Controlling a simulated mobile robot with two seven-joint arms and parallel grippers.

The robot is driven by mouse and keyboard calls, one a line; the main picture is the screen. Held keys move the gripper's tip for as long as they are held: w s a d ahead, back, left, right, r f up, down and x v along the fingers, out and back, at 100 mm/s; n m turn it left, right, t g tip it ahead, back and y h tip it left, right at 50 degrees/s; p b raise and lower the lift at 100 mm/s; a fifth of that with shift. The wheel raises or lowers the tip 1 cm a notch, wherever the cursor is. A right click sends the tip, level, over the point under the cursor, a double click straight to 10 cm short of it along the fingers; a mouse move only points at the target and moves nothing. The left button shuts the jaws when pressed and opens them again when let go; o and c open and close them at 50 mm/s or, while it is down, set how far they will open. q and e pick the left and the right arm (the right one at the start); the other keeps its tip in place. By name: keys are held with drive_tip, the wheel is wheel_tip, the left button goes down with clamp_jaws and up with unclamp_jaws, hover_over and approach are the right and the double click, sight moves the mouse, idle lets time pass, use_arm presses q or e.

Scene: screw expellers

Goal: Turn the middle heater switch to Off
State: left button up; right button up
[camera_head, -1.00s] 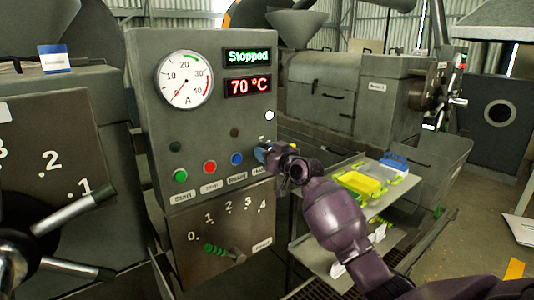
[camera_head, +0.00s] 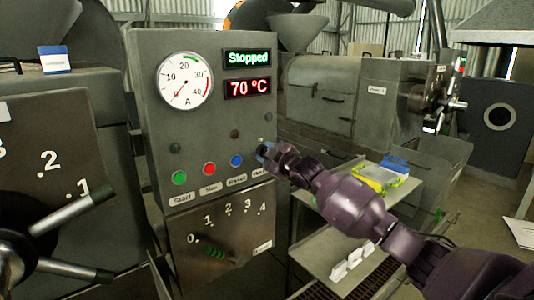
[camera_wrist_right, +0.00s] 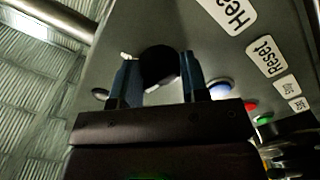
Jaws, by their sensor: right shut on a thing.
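The control panel (camera_head: 205,60) of the middle machine faces me in the head view. Its heater switch is a round black knob (camera_wrist_right: 158,65) in the right wrist view, beside a label (camera_wrist_right: 230,12) reading "Hea…". My right gripper (camera_head: 266,152) is at the panel's right edge, beside the blue Reset button (camera_head: 236,160). Its two blue fingers (camera_wrist_right: 160,80) stand on either side of the knob and are shut on it. The gripper hides the knob in the head view, and its pointer mark cannot be made out. My left gripper is not in view.
The green Start button (camera_head: 179,178) and red stop button (camera_head: 209,168) sit left of the gripper. A green-handled lever (camera_head: 215,253) is below.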

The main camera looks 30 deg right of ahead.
drive_tip(key=shift+n+p, duration=0.3)
drive_tip(key=shift+n, duration=0.9)
drive_tip(key=shift+f, duration=0.1)
drive_tip(key=o, duration=0.9)
drive_tip(key=shift+s, duration=0.1)
drive_tip(key=s+b, duration=0.2)
drive_tip(key=s, duration=0.8)
drive_tip(key=shift+s+d, duration=0.3)
drive_tip(key=shift+d, duration=0.15)
